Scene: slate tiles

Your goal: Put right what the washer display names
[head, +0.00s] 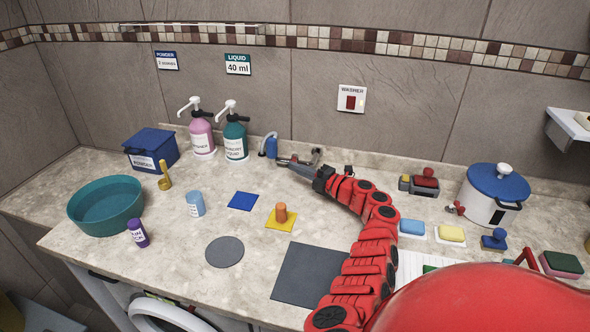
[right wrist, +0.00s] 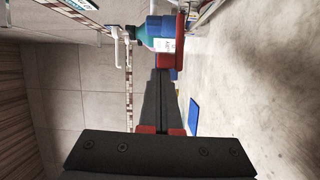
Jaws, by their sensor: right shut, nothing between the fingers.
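The washer (head: 170,315) shows only in part under the counter at the bottom of the head view; its display is not in view. On the wall is a plate marked WASHER with a red switch (head: 351,102). A small blue fitting (head: 271,147) with a grey curved pipe stands at the back of the counter. My right gripper (head: 282,161) is shut and empty, its tips close beside this fitting; I cannot tell if they touch. In the right wrist view the shut fingers (right wrist: 162,80) point towards blue and red parts (right wrist: 171,58). My left gripper is not in view.
A pink pump bottle (head: 202,137) and a teal one (head: 235,140) stand left of the fitting. A blue powder box (head: 151,148), teal basin (head: 105,207) and white pot (head: 492,196) stand further out. An orange peg (head: 281,211) stands on a yellow square. The front middle counter is mostly clear.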

